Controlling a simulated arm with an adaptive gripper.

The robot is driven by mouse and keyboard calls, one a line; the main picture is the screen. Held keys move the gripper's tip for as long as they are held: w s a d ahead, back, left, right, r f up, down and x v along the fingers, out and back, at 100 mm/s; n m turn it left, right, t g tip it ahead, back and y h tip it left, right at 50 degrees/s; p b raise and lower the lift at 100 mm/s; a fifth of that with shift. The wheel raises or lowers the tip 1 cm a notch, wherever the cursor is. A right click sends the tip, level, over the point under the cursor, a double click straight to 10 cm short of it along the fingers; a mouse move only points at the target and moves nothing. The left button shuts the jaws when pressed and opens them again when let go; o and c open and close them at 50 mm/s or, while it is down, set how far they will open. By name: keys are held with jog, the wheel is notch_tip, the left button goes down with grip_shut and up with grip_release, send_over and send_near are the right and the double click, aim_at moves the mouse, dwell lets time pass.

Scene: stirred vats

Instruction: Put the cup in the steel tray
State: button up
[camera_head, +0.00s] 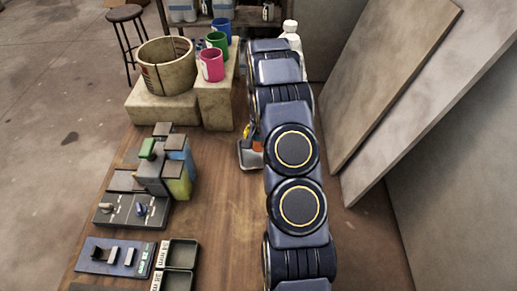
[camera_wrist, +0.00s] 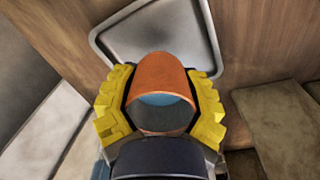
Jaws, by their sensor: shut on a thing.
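An orange cup (camera_wrist: 160,72) with a blue-grey inside is held between the yellow fingers of my gripper (camera_wrist: 161,98) in the wrist view. The fingers are shut on both sides of it. The steel tray (camera_wrist: 150,35) shows just beyond the cup in the wrist view, and the cup overlaps its near part. I cannot tell whether the cup touches the tray. In the head view the tray (camera_head: 248,157) lies on the wooden table, partly hidden by my arm. A small orange bit of the cup (camera_head: 257,143) shows above it there, with most of the cup hidden.
Pink (camera_head: 211,65), green (camera_head: 217,41) and blue (camera_head: 221,27) mugs stand on a pale block (camera_head: 218,105) behind, beside a large tub (camera_head: 166,66). Large panels (camera_head: 385,85) lean at right.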

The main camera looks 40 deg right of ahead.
jog(key=shift+w+d+f, duration=0.15)
jog(key=shift+f, duration=1.6)
jog(key=shift+f, duration=0.15)
jog(key=o, duration=1.2)
